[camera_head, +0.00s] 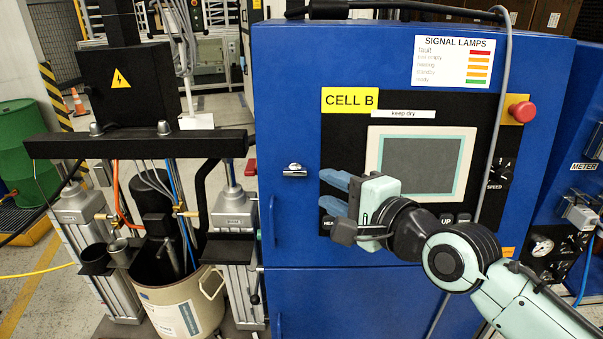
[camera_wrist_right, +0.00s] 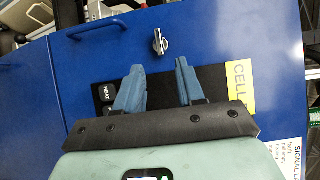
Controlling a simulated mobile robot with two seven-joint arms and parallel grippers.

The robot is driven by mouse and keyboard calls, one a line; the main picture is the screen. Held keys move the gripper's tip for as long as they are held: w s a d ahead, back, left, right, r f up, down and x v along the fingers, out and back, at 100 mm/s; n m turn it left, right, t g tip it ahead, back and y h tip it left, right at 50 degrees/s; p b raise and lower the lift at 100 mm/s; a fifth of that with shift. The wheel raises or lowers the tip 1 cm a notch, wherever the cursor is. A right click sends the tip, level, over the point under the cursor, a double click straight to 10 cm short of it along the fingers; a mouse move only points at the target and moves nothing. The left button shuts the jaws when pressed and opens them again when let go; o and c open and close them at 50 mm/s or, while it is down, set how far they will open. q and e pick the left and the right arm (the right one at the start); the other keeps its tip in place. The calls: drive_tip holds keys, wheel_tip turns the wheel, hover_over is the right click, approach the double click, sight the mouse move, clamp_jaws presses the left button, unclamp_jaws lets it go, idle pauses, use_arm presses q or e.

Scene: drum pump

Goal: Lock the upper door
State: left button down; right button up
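The upper door (camera_head: 300,110) of the blue cabinet looks closed. A small silver turn latch (camera_head: 295,170) is on its left part, above a blue bar handle (camera_head: 272,222). My right gripper (camera_head: 323,190) is open and empty, to the right of the latch, with its blue fingers pointing left. In the right wrist view the latch (camera_wrist_right: 160,42) stands ahead of the gap between the fingers (camera_wrist_right: 157,82), apart from them. The door handle (camera_wrist_right: 100,27) shows to its left there. My left gripper is not in view.
A black panel with a screen (camera_head: 418,160) is behind my right gripper. A red button (camera_head: 522,111) sits at the right. A drum pump stand with a pail (camera_head: 182,310) stands left of the cabinet. A cable (camera_head: 497,130) hangs down the cabinet front.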

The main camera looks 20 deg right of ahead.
sight(299, 174)
drive_tip(key=x, duration=0.9)
drive_tip(key=shift+s, duration=0.1)
clamp_jaws()
